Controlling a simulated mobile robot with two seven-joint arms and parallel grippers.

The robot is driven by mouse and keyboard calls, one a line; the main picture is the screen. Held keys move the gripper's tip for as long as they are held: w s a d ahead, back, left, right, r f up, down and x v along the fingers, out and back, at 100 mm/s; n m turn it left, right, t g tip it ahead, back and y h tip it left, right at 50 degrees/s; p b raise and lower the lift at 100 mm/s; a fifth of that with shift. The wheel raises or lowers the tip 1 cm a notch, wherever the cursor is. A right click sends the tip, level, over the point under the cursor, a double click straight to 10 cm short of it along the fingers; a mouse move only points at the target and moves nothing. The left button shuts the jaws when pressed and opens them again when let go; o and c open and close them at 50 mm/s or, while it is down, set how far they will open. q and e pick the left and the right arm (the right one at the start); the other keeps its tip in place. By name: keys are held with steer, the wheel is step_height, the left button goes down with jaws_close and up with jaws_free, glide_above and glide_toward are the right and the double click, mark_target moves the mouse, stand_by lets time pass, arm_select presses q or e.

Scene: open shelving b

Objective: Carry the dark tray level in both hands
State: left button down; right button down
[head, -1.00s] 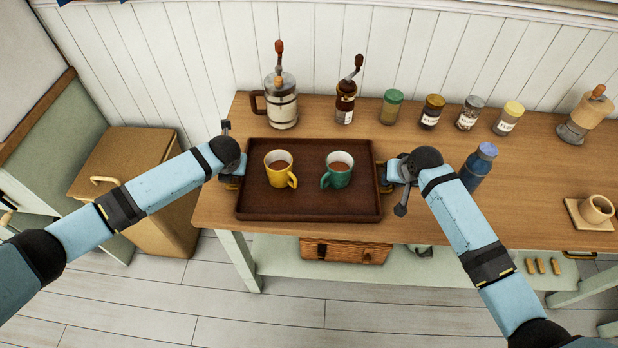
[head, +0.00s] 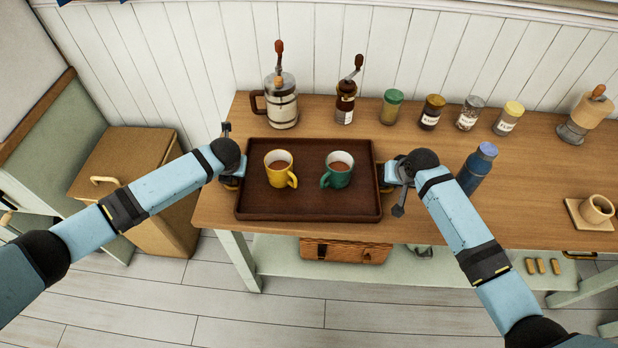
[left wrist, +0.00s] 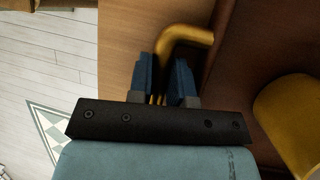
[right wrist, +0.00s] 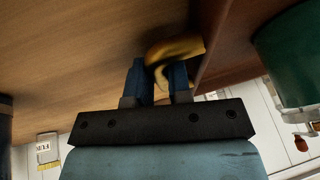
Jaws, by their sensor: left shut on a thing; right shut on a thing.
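The dark brown tray (head: 310,208) is at the wooden counter's front left and looks level. A yellow mug (head: 278,168) and a green mug (head: 338,170) stand upright on it, each with brown drink inside. My left gripper (head: 238,178) is at the tray's left side. In the left wrist view its fingers (left wrist: 170,85) are shut on a brass handle (left wrist: 188,35). My right gripper (head: 384,174) is at the right side. In the right wrist view its fingers (right wrist: 160,80) are shut on the other brass handle (right wrist: 178,48). I cannot tell whether the tray touches the counter.
Behind the tray stand a large grinder (head: 282,100), a slim mill (head: 346,102) and several jars (head: 432,112). A blue bottle (head: 476,170) stands close to my right gripper. A cup on a saucer (head: 597,208) is at far right. A basket (head: 345,250) sits below.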

arm_select(q)
steer(key=shift+r, duration=0.15)
arm_select(e)
steer(key=shift+r, duration=0.2)
